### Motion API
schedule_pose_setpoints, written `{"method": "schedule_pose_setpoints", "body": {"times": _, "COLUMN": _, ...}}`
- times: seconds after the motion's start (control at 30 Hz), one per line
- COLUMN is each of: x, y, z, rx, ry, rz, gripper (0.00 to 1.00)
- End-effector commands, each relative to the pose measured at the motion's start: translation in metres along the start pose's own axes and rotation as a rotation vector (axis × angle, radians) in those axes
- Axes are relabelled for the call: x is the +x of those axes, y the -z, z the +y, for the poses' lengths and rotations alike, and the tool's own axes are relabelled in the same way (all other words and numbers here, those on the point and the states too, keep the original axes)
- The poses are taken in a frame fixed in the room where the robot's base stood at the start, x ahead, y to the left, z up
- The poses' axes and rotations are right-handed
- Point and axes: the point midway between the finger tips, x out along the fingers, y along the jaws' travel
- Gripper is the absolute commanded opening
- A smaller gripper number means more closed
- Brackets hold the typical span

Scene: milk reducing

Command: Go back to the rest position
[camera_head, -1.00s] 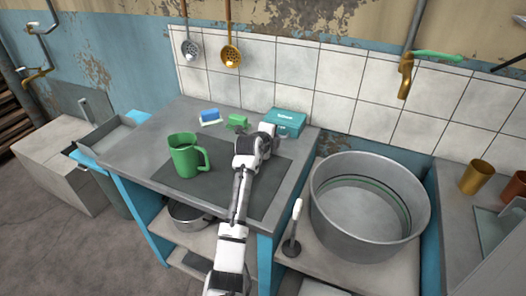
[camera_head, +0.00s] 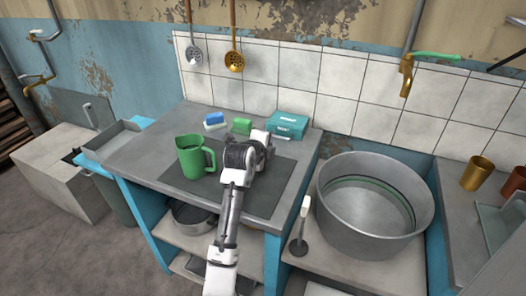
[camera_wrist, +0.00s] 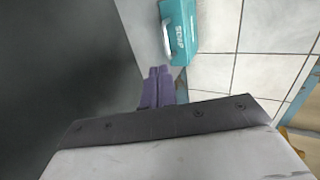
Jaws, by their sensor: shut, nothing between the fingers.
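My arm reaches up over the grey counter in the head view, and its end is by the dark mat (camera_head: 268,200). My gripper (camera_wrist: 159,70) shows in the wrist view as two purple fingers side by side, touching, with nothing between them. In the head view the fingers are hidden behind the wrist. A green mug (camera_head: 192,160) stands upright on the mat, just left of my arm. A teal box (camera_head: 288,125) is at the back of the counter beyond the gripper; it also shows in the wrist view (camera_wrist: 180,28).
A blue-and-white sponge (camera_head: 214,120) and a green block (camera_head: 242,126) lie at the counter's back. A large metal tub (camera_head: 372,245) stands right of the counter, with a white-handled tool (camera_head: 302,230) between. Ladles (camera_head: 234,60) hang on the tiled wall. The counter's left front is clear.

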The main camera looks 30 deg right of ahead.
Motion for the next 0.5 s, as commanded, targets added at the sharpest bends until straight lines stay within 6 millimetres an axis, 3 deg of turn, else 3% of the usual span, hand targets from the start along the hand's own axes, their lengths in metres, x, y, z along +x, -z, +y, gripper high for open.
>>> {"method": "schedule_pose_setpoints", "body": {"times": 0.2, "x": -0.026, "y": 0.000, "z": 0.001, "rx": -0.001, "ry": 0.000, "rz": 0.000, "gripper": 0.00}}
{"method": "schedule_pose_setpoints", "body": {"times": 0.5, "x": -0.035, "y": -0.005, "z": -0.002, "rx": -0.012, "ry": 0.011, "rz": -0.010, "gripper": 0.00}}
